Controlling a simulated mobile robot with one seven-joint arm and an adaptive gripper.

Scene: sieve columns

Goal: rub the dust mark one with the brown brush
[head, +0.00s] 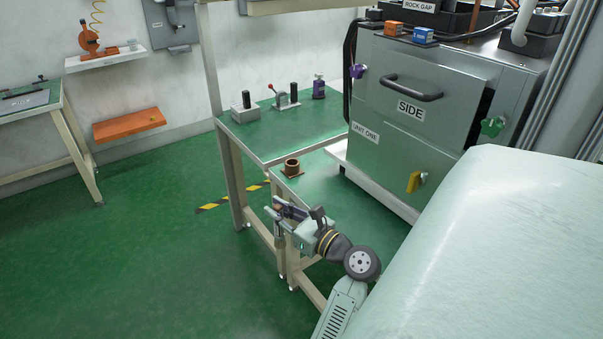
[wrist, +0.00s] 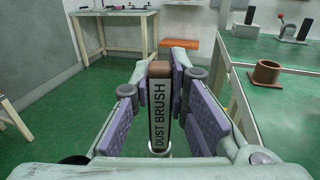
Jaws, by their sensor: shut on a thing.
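My gripper (head: 280,211) is shut on the brown brush (wrist: 160,108), whose label reads DUST BRUSH. In the wrist view the brush stands between the purple finger pads of my gripper (wrist: 159,88), with its brown end (wrist: 159,69) pointing away from the camera. In the head view my gripper is at the near end of the green bench, in front of the brown cup, and the brush is mostly hidden by the fingers. I cannot make out dust mark one in either view.
A brown cup with a flange (head: 291,167) stands on the near end of the green-topped bench (head: 262,139). Several small fixtures sit further back. A grey cabinet marked SIDE (head: 411,110) stands to the right. The green floor (head: 130,250) at left is clear.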

